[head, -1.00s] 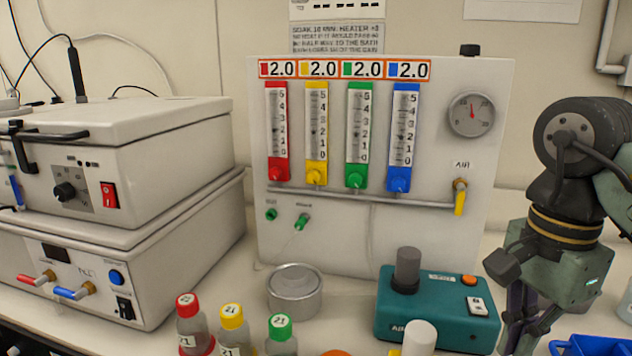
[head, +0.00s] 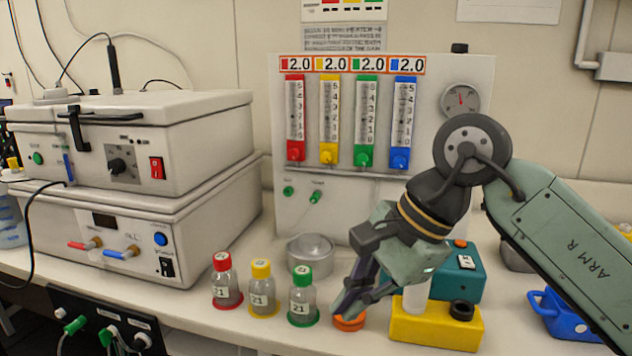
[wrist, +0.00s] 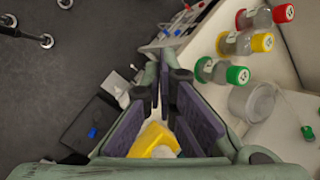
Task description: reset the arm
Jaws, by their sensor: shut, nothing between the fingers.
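My green-grey arm (head: 570,235) reaches in from the right of the head view. My gripper (head: 348,300) points down and left in front of the bench panel, close to the orange cap (head: 349,322) in the picture. It is shut and empty. In the wrist view the dark purple finger pads of my gripper (wrist: 158,105) show at centre, with part of the yellow block (wrist: 152,140) showing between the finger links. My arm and gripper hide part of the teal device (head: 462,272) and the panel's lower right.
Red-capped (head: 226,285), yellow-capped (head: 263,290) and green-capped (head: 302,298) bottles stand left of my gripper. A round metal pot (head: 310,252) is behind them. A blue basket (head: 565,315) stands at right. Two stacked white units (head: 130,190) fill the left. The bench front edge is near.

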